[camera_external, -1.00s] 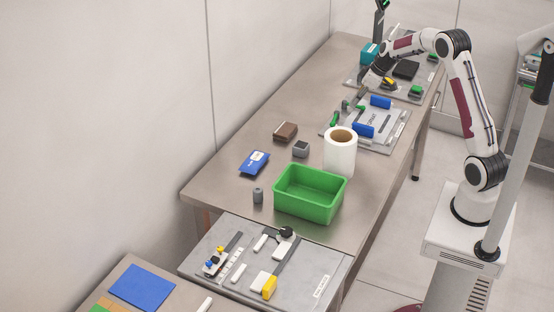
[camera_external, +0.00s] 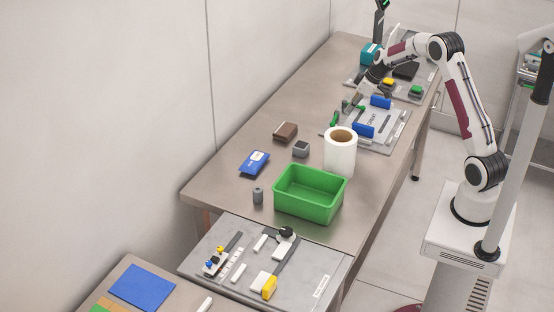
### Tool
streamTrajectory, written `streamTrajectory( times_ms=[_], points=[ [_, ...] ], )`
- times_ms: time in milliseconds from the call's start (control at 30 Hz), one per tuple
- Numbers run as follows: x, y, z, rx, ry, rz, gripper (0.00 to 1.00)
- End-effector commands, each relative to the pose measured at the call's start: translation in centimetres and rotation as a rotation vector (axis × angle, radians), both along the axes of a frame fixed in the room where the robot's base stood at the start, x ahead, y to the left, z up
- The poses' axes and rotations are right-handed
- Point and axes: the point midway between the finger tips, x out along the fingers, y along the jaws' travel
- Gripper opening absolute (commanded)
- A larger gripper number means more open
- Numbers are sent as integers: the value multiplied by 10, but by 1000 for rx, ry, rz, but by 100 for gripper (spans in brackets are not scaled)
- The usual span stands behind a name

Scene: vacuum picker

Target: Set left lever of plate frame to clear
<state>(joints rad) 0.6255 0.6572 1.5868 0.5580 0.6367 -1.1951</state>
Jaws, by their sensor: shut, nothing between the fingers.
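The plate frame (camera_external: 392,141) is a grey plate with two blue blocks, lying on the long table beyond the white roll. A green-ended lever (camera_external: 334,118) is at its left edge, and a second green and grey lever part (camera_external: 347,104) is just behind it. Their exact settings are too small to read. My gripper (camera_external: 359,96) is shut and empty. It reaches down from the upper right, at the far left corner of the plate frame, close to the rear lever part. I cannot tell whether it touches it.
Behind my gripper is another grey plate (camera_external: 410,94) with yellow, green and black parts. The white roll (camera_external: 341,157) and green bin (camera_external: 309,194) stand nearer the camera. A brown box (camera_external: 285,131) lies to the left.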

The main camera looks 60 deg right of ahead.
Motion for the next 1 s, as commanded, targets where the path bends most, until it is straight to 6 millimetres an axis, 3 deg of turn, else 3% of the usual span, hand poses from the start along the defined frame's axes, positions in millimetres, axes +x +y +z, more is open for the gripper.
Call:
streamTrajectory(
  times_ms=[433,1000],
  points=[
    [22,4,-45,1,1,0,0],
    [27,4,-54,-1,-1,0,0]
  ],
)
